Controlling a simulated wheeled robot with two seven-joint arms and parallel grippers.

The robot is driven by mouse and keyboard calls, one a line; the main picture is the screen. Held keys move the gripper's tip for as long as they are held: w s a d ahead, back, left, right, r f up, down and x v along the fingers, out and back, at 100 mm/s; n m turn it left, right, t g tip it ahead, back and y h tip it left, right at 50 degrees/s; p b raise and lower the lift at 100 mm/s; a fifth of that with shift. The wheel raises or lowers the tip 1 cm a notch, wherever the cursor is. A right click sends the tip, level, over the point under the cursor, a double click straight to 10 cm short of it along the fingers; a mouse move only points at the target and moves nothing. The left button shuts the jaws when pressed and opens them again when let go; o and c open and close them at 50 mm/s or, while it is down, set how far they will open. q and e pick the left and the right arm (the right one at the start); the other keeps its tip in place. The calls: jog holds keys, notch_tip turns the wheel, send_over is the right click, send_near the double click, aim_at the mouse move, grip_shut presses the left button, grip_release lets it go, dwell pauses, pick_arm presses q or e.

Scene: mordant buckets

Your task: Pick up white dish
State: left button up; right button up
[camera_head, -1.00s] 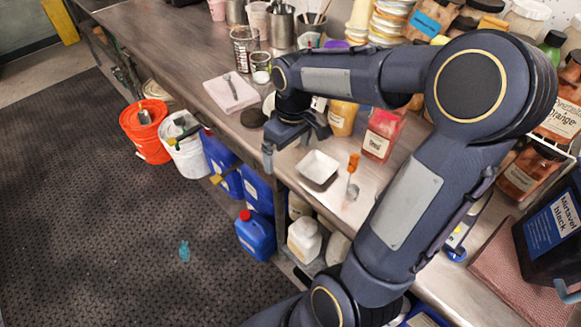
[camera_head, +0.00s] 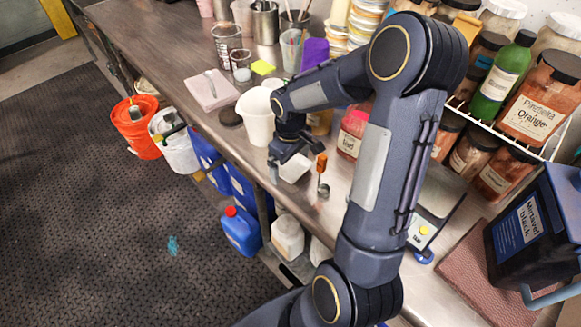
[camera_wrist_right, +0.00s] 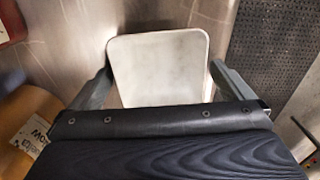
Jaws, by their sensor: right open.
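The white dish (camera_head: 296,169) is a small squarish dish on the steel bench near its front edge. In the head view my right gripper (camera_head: 287,163) is over it and hides part of it. In the right wrist view the dish (camera_wrist_right: 158,68) lies between the two fingers of my open right gripper (camera_wrist_right: 163,72), one at each side. Its near part is hidden by the gripper body. I cannot tell whether the fingers touch it. My left gripper is not in view.
An orange-handled tool (camera_head: 322,172) stands just right of the dish. A red-labelled jar (camera_head: 352,132) is behind it, and a white cup (camera_head: 257,117) stands to the left. A black container (camera_head: 532,225) is at the far right. Floor lies beyond the bench edge.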

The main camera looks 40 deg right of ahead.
jog(key=shift+f, duration=0.25)
dwell(0.4)
jog(key=c, duration=0.9)
